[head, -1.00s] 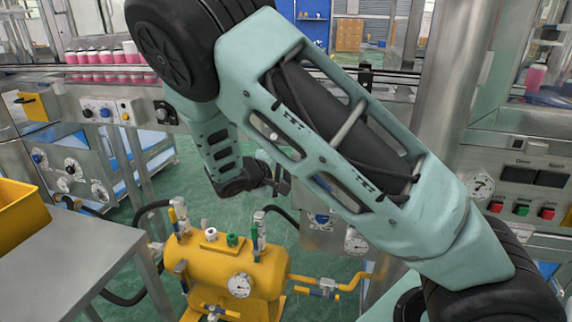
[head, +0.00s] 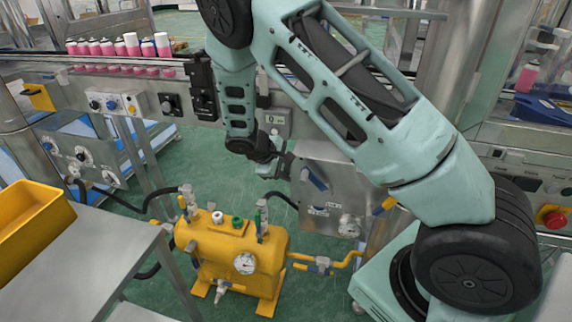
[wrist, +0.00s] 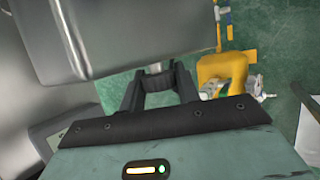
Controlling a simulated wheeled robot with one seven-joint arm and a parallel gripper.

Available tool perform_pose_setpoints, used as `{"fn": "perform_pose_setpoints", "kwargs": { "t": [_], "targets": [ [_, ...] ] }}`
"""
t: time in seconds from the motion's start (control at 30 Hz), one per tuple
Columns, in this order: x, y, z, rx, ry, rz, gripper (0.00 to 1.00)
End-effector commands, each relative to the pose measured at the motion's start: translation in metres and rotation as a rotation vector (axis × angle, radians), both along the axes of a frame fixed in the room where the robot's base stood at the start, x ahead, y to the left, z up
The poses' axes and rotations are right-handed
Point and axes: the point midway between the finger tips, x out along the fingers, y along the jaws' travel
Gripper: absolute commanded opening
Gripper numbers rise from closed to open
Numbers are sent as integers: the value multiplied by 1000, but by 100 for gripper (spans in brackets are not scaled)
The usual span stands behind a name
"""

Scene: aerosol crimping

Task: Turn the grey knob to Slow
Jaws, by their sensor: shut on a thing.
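The grey metal box (head: 345,185) stands right of my gripper in the head view. In the wrist view its smooth side (wrist: 130,35) fills the top. My gripper (head: 285,163) is at the box's left side in the head view. In the wrist view my gripper (wrist: 155,75) is shut on a small pale grey piece, the grey knob (wrist: 154,68), against the box's edge. Most of the knob is hidden between the fingers. Its pointer and any Slow mark cannot be read.
A yellow tank (head: 225,255) with valves and a gauge stands on the green floor below my gripper. A conveyor (head: 100,72) carrying pink cans runs behind. A steel table (head: 90,265) with a yellow bin (head: 35,220) is at the left.

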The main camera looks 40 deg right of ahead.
Motion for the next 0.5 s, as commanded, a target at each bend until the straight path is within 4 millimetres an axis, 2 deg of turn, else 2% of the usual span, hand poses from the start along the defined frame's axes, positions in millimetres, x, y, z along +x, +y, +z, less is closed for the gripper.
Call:
{"fn": "perform_pose_setpoints", "kwargs": {
  "t": [0.37, 0.4, 0.47, 0.5],
  "targets": [
    [1, 1, 0, 4, 1, 3, 9],
    [1, 1, 0, 4, 1, 3, 40],
    [1, 1, 0, 4, 1, 3, 54],
    [1, 1, 0, 4, 1, 3, 54]
  ]
}}
